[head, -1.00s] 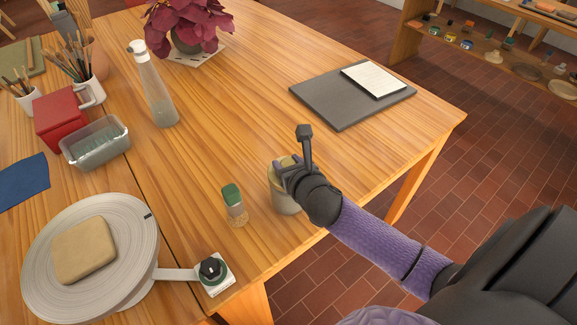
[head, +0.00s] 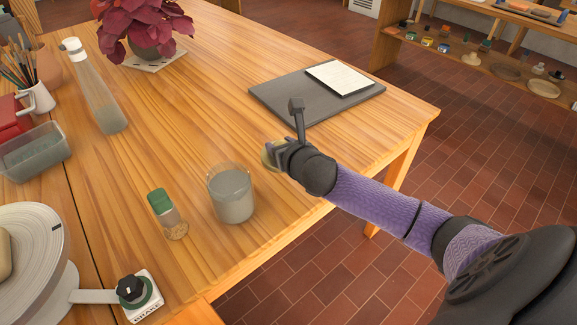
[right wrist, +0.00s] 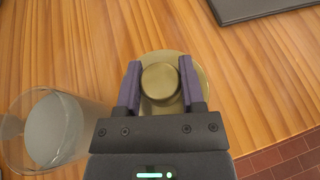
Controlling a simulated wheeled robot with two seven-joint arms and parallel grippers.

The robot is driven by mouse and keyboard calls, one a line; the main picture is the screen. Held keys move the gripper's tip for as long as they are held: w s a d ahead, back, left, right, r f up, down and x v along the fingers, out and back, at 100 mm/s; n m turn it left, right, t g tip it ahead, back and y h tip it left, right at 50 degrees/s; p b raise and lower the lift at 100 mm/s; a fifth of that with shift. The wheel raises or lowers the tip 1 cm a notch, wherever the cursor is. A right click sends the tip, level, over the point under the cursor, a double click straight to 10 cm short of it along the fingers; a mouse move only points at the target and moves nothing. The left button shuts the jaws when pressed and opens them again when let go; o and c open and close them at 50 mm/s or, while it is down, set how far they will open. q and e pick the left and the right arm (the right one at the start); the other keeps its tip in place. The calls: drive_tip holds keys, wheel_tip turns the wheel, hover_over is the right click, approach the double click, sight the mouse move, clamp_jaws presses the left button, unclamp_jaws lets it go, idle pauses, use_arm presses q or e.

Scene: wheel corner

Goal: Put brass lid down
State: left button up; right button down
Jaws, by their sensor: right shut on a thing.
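The brass lid (right wrist: 202,78) is a round disc with a raised round knob (right wrist: 161,81). My right gripper (right wrist: 160,84) is shut on that knob, one finger on each side. In the head view my right gripper (head: 277,150) and the lid (head: 268,156) are over the table, behind and to the right of a glass jar (head: 231,194). The jar is open at the top and holds cloudy grey contents. It also shows in the right wrist view (right wrist: 50,128), left of the lid. I cannot tell whether the lid touches the table. My left gripper is out of view.
A green-capped small jar (head: 168,214) stands left of the glass jar. A dark grey board (head: 290,98) with a white paper pad (head: 340,77) lies beyond my gripper. Bare wood (head: 200,120) is free behind the glass jar. The table's right edge is near my arm.

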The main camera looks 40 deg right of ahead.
sight(281, 178)
wheel_tip(281, 178, down, 7)
drive_tip(key=b, duration=0.3)
drive_tip(key=shift+a+f+b, duration=0.1)
drive_tip(key=shift+f+b, duration=0.1)
drive_tip(key=shift+b, duration=0.1)
drive_tip(key=shift+r, duration=0.3)
drive_tip(key=shift+f, duration=0.1)
drive_tip(key=shift+c, duration=1.7)
unclamp_jaws()
drive_tip(key=shift+o, duration=0.7)
